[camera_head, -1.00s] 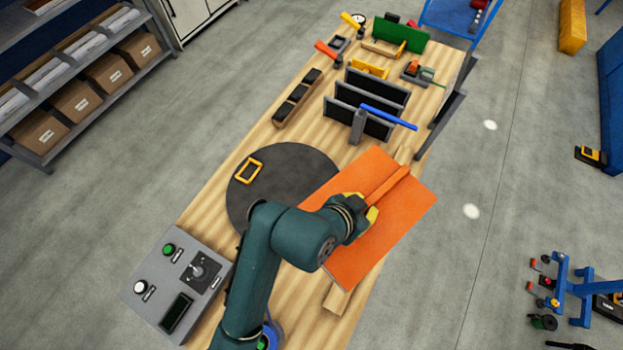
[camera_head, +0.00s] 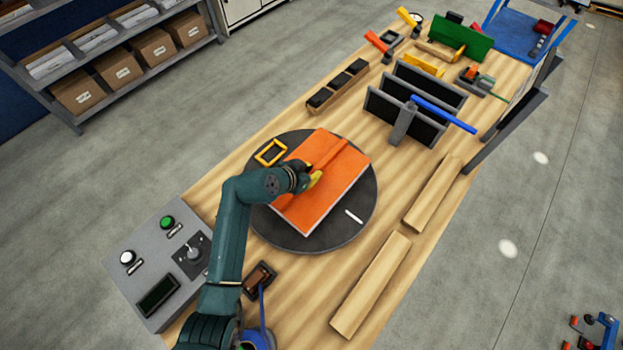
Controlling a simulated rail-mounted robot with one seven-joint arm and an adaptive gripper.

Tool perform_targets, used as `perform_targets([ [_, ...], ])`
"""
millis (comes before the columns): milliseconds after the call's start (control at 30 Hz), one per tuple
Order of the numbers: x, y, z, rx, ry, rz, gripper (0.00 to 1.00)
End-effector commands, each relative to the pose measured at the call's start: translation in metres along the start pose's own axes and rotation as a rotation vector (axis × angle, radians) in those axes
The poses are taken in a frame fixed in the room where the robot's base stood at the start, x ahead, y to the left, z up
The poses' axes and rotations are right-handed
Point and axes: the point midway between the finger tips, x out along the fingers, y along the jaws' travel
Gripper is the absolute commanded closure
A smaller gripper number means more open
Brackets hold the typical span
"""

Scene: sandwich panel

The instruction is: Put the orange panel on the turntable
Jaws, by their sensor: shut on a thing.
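The orange panel (camera_head: 335,190) is a flat rectangular board with a raised orange rib along its top. It is over the dark round turntable (camera_head: 338,235), inside most of its outline; I cannot tell whether it rests on the surface or hangs just above it. My gripper (camera_head: 312,178), with yellow fingers, is shut on the panel's rib from the left side. A yellow rectangular frame (camera_head: 270,152) on the turntable is beside the panel's upper left corner. A short white mark (camera_head: 354,216) shows on the turntable at the panel's right.
Two wooden strips (camera_head: 372,285) lie bare on the bench right of the turntable. A control box (camera_head: 160,262) stands at the left. A black slotted rack with a blue lever (camera_head: 444,114) stands behind. A dark block (camera_head: 259,280) lies near my arm.

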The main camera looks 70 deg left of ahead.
Motion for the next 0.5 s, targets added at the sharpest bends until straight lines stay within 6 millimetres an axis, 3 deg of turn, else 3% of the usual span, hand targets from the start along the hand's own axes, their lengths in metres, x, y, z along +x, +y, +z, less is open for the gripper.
perform_targets([
  [200,0.023,0.000,0.023,0.000,0.002,0.000,1.00],
  [500,0.025,0.000,0.025,0.001,0.003,-0.001,1.00],
])
